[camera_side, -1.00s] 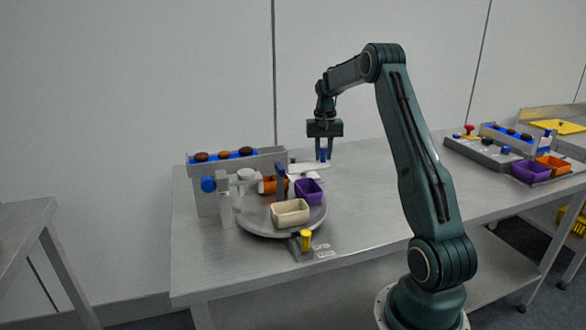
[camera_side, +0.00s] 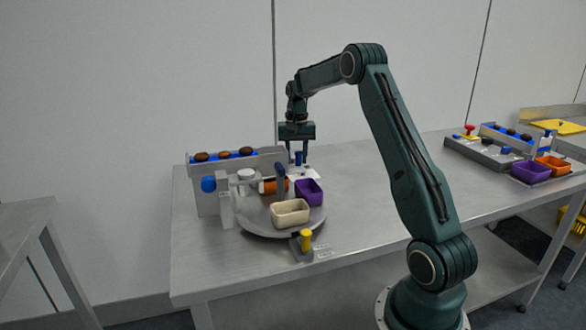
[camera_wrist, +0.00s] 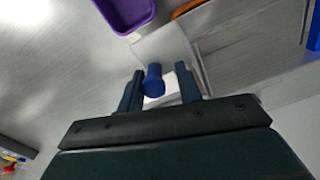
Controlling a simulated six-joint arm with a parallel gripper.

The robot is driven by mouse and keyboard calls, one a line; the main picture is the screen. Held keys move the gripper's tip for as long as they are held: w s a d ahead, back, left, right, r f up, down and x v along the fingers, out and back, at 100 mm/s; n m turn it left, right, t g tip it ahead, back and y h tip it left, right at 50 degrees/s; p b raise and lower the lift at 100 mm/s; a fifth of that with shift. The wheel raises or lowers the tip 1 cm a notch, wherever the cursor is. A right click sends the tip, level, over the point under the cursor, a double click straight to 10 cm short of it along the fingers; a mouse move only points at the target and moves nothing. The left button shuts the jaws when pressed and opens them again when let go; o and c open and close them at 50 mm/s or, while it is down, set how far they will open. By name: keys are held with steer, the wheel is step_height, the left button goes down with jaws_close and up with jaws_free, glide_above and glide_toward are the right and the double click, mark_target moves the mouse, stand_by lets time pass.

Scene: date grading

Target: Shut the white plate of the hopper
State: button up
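The hopper (camera_side: 208,196) is a grey housing at the left of the bench, with dark dates in a blue channel on top. Its pale plate shows in the wrist view (camera_wrist: 172,44) and bears an upright blue knob (camera_wrist: 153,81). My gripper (camera_wrist: 158,88) points down with its fingers apart on either side of this knob. A gap shows at the right finger; whether the left finger touches the knob I cannot tell. In the side view my gripper (camera_side: 298,155) is just right of the hopper, and the plate is largely hidden.
A round grey turntable (camera_side: 262,229) in front of the hopper carries a cream cup (camera_side: 290,213), a purple cup (camera_side: 309,192) and an orange cup (camera_side: 270,186). A yellow knob (camera_side: 306,239) stands at the front.

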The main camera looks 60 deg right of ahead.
steer(key=shift+d, duration=0.1)
steer(key=shift+r, duration=0.15)
steer(key=shift+r, duration=0.25)
step_height(320, 180, up, 13)
stand_by(0.6)
steer(key=shift+r, duration=0.1)
